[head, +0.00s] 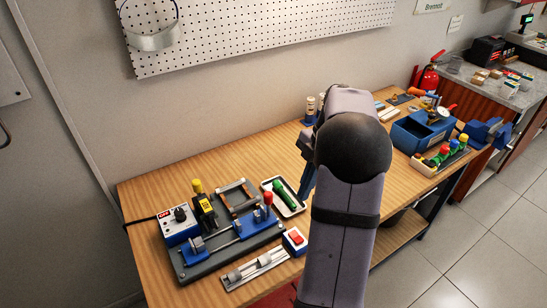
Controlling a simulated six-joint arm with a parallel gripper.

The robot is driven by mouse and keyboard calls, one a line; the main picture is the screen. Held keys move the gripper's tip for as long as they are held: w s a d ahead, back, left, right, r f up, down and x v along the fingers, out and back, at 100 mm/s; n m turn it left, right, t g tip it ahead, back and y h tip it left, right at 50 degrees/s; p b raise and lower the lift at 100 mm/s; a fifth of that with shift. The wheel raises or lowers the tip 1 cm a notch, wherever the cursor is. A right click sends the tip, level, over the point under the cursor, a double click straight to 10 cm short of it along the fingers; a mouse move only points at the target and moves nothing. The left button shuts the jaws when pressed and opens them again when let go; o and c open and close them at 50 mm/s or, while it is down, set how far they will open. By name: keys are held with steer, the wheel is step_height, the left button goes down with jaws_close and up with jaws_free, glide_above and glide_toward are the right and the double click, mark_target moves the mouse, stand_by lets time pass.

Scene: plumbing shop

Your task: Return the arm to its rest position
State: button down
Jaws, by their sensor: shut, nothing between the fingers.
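My arm rises through the middle of the head view and covers part of the bench. My gripper (306,182) shows only in part, at the left side of the arm, pointing down over the wooden workbench (160,195). Its blue fingers are shut with nothing seen between them. It is above and to the right of a white tray (297,210) holding a green-handled tool (285,195). How high it is above the bench is hard to tell. The wrist is mostly hidden behind the arm.
A dark fixture plate (235,247) with a control box (178,224) and clamps is at left front. A red-button box (294,240) stands beside it. At right are a blue bin (420,136), a rack of coloured-top pieces (440,158) and a blue vise (487,132). A pegboard (260,28) hangs behind.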

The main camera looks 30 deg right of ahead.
steer(key=s+f+m+h, duration=0.15)
steer(key=f+m, duration=0.35)
steer(key=m, duration=0.7)
steer(key=s+f+m+h, duration=0.1)
steer(key=s+f+m, duration=0.25)
steer(key=m, duration=0.75)
steer(key=s+a+f+g, duration=0.1)
steer(key=s+a, duration=0.3)
steer(key=a, duration=0.3)
steer(key=s+a+f, duration=0.1)
steer(key=s+a, duration=0.3)
steer(key=a, duration=0.4)
steer(key=w+a+r+n+t, duration=0.1)
steer(key=w+a+r+n, duration=0.1)
steer(key=a+n, duration=0.3)
steer(key=a+h, duration=0.1)
steer(key=a, duration=0.1)
steer(key=shift+a+r, duration=0.4)
